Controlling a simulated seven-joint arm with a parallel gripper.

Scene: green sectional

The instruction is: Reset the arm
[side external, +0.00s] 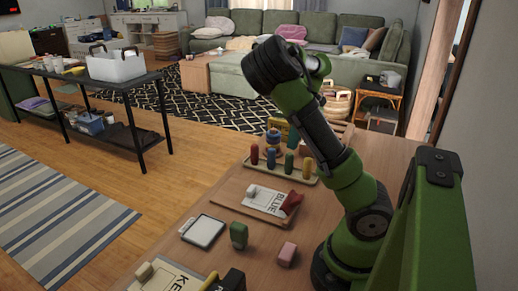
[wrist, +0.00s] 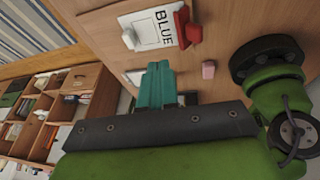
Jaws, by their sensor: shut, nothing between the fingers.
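My arm is folded up over the right side of the wooden table (side external: 180,200), its wrist end high above the table top. The fingers of my gripper (wrist: 160,66) show as teal pieces in the wrist view, pressed together with nothing held. They point over the table, well above it. In the side external view the fingers are hidden or too unclear to tell.
On the table are a BLUE card (side external: 262,201) with a red piece (side external: 291,201), a tablet (side external: 203,231), a green block (side external: 238,235), a pink block (side external: 287,253) and a tray of colored pegs (side external: 307,178). A green post (side external: 437,215) stands right of my arm.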

